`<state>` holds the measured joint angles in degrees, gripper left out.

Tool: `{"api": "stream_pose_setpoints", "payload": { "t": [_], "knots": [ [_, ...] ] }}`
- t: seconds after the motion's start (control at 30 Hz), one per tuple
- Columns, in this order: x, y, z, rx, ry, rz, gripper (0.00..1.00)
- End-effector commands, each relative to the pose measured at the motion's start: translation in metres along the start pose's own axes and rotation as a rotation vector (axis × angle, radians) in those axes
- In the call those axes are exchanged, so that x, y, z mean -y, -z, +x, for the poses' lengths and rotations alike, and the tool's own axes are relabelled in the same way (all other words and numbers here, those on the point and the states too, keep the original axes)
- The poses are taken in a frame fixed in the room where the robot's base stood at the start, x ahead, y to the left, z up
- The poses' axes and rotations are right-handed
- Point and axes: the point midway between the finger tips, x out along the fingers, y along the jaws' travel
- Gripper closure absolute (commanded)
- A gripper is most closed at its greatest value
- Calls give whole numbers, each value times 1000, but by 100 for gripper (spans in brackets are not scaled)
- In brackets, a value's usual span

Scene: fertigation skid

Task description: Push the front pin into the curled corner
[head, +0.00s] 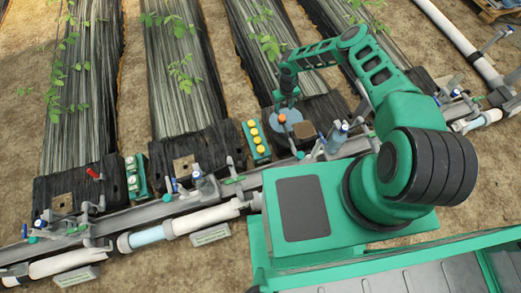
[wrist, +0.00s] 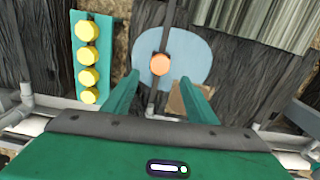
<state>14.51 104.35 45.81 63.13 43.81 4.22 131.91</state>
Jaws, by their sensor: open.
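My gripper (wrist: 158,98) is open and empty, with its two green fingers spread apart. In the head view my gripper (head: 288,92) hangs over the black film by a pale blue round patch. Yellow-capped pins (wrist: 86,55) stand in a row in a green holder (wrist: 76,88), left of my fingers; the front pin (wrist: 89,96) is nearest my gripper's body. The holder also shows in the head view (head: 247,130). An orange round cap (wrist: 160,64) sits over the blue patch (wrist: 190,45), just beyond the fingertips. I cannot make out which film corner is curled.
A brown square (head: 304,130) lies on the film beside the blue patch. Pipes and valves (head: 200,185) run along the front of the beds. Another green holder with pale caps (head: 133,178) stands further left. Bare soil (head: 215,90) lies between the beds.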

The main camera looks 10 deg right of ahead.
Motion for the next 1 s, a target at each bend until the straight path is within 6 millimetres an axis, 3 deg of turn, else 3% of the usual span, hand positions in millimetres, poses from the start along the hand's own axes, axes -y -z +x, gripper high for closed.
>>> {"api": "stream_pose_setpoints", "payload": {
  "t": [0.43,0.57,0.67,1.0],
  "knots": [
    [-1,0,0,0,0,-6,45],
    [-13,0,1,6,3,-118,45],
    [-33,2,3,15,11,-325,45],
    [-112,29,14,32,37,-1296,45]
  ]
}}
